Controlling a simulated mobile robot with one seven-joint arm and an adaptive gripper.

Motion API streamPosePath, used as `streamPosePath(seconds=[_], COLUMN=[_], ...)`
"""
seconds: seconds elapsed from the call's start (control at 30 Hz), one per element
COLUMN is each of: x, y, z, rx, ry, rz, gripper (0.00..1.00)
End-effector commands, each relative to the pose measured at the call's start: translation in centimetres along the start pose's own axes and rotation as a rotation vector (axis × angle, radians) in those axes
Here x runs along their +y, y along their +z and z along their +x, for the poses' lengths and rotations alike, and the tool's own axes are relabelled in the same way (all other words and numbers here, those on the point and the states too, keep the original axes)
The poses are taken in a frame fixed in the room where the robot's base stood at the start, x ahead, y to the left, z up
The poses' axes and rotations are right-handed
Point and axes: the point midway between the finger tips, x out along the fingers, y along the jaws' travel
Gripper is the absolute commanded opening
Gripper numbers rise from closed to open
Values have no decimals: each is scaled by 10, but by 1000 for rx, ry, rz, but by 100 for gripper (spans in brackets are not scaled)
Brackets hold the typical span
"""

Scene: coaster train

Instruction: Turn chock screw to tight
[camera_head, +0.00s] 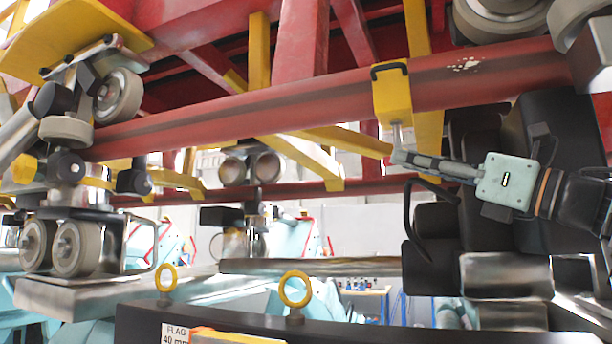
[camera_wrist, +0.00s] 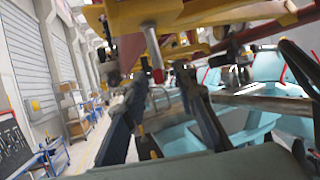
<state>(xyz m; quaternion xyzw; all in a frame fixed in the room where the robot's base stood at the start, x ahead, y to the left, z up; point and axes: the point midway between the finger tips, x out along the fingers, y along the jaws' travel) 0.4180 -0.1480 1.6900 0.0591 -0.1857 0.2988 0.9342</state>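The yellow chock (camera_head: 392,92) hangs on the red rail, with a black strap over its top. Its grey screw (camera_head: 397,136) points down from the underside. My gripper (camera_head: 400,157) reaches in from the right, its fingertips at the screw's lower end. In the wrist view the two dark fingers (camera_wrist: 160,80) stand apart, with a gap on each side of the screw (camera_wrist: 153,50). The screw has a reddish lower end and shows between the fingertips. I cannot tell whether either finger touches it. The yellow chock body (camera_wrist: 150,14) is above.
The red rail (camera_head: 250,112) runs across above my gripper. Grey wheels (camera_head: 70,245) stand at the left. Below are two yellow ring bolts (camera_head: 295,289) and a dark ledge labelled FLAG (camera_head: 176,333). Shelves (camera_wrist: 78,110) stand far off in the wrist view.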

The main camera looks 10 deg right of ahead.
Motion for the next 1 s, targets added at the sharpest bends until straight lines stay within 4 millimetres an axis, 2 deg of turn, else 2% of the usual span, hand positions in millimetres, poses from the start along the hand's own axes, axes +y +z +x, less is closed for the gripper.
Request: streamPosePath(seconds=[0.03, 0.2, 0.57, 0.8, 1.0], x=[1, 0, 0, 0, 0], y=[2, 1, 0, 0, 0], z=[9, 26, 30, 30, 30], rx=[1, 0, -1, -1, 0], ry=[3, 1, 0, 0, 1], rz=[1, 1, 0, 1, 1], gripper=[26, 26, 26, 0, 0])
